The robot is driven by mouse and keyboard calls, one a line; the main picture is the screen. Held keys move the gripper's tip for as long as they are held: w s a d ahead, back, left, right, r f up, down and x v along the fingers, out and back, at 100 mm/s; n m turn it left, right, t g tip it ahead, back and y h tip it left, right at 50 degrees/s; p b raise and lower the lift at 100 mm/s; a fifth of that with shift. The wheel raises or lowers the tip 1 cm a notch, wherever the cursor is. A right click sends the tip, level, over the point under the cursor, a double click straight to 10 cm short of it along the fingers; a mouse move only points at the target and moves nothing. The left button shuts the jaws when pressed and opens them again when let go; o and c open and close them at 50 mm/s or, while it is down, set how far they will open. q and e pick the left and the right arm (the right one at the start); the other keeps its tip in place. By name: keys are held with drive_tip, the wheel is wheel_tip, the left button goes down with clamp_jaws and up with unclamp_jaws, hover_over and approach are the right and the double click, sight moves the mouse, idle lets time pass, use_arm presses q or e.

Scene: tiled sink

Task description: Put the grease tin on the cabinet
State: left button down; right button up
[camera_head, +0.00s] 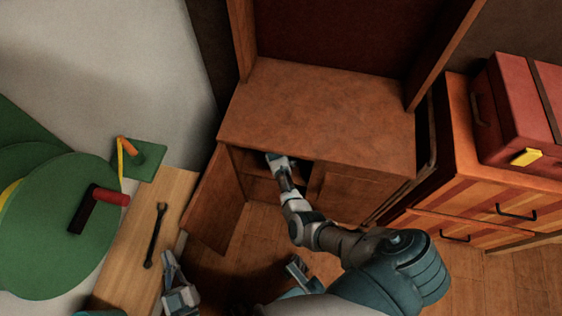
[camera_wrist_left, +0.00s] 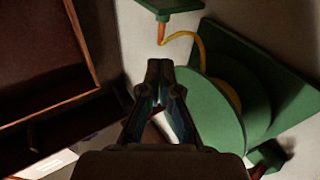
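The wooden cabinet (camera_head: 318,110) stands at centre in the head view. Its top is bare, and its left door (camera_head: 214,200) hangs open. My right gripper (camera_head: 274,158) is at the cabinet opening, just below the top's front edge. Its fingers are too small to tell open from shut. No grease tin can be made out; the dark inside of the cabinet is partly hidden by my right arm. My left gripper (camera_head: 170,268) is low at the left, beside the wooden bench. In the left wrist view its fingertips (camera_wrist_left: 160,68) are together, with nothing seen between them.
A wrench (camera_head: 156,234) lies on the bench (camera_head: 182,190). A green hose reel (camera_head: 50,240) is at the left and also shows in the left wrist view (camera_wrist_left: 210,110). Drawers (camera_head: 470,190) with a red case (camera_head: 515,110) on top stand at the right.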

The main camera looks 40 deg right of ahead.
drive_tip(key=shift+a+r+p, duration=0.1)
drive_tip(key=shift+r+p, duration=0.4)
drive_tip(key=shift+r, duration=0.1)
drive_tip(key=s+a+p, duration=0.1)
drive_tip(key=s+a, duration=0.1)
drive_tip(key=s+a+p, duration=0.1)
drive_tip(key=a, duration=0.1)
drive_tip(key=shift+s+r+p, duration=0.25)
drive_tip(key=shift+s+p, duration=0.05)
drive_tip(key=shift+p, duration=0.05)
use_arm(q)
drive_tip(key=s+a+f+g+y+p, duration=0.2)
drive_tip(key=s+a+f+g+y, duration=0.1)
drive_tip(key=s+f+g, duration=0.6)
wheel_tip(320, 180, down, 3)
drive_tip(key=shift+a+g, duration=0.7)
drive_tip(key=shift+g, duration=0.4)
use_arm(e)
drive_tip(key=s+a, duration=0.4)
drive_tip(key=a, duration=0.1)
drive_tip(key=shift+s+a+f, duration=0.2)
drive_tip(key=shift+s+f, duration=0.05)
drive_tip(key=shift+f, duration=0.05)
use_arm(q)
drive_tip(key=shift+s, duration=0.1)
